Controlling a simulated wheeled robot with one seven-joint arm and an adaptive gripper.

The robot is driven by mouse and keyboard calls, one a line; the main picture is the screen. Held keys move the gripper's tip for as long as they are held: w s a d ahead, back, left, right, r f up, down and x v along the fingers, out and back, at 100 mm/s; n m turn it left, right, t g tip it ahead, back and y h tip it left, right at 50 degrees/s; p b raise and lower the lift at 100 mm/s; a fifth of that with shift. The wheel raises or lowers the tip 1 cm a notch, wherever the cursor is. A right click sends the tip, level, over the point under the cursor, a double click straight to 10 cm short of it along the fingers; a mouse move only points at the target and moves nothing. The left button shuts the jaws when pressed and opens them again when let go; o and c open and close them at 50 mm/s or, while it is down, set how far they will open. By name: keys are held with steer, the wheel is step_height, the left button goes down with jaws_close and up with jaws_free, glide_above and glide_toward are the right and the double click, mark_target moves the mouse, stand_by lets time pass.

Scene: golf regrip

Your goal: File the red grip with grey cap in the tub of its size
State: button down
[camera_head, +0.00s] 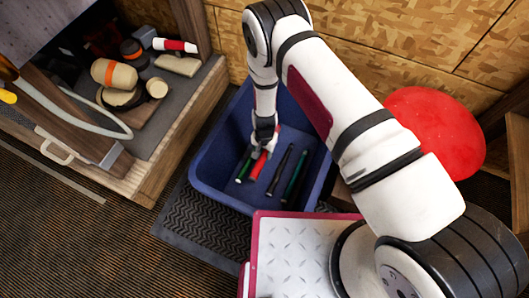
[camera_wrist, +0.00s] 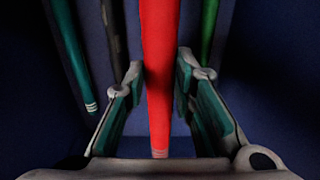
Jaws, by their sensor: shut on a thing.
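The red grip (camera_head: 258,166) is in the blue tub (camera_head: 215,195), among other grips. My gripper (camera_head: 264,143) reaches down into the tub and is shut on the red grip. In the wrist view the red grip (camera_wrist: 159,75) runs lengthwise between the fingers of my gripper (camera_wrist: 160,85). Its near end shows pale bands; a grey cap cannot be made out. A green grip (camera_head: 243,167) lies left of it in the head view. A black grip (camera_head: 279,171) and a teal grip (camera_head: 295,173) lie right of it.
A wooden bench (camera_head: 180,125) at the left holds tan and dark rolls and a red-and-white piece (camera_head: 174,45). A red round seat (camera_head: 436,130) stands at the right. The tub walls surround my gripper closely. A dark ribbed mat (camera_head: 195,234) lies under the tub.

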mark_target(264, 153)
steer(key=shift+r+p, duration=1.6)
steer(key=shift+r, duration=0.9)
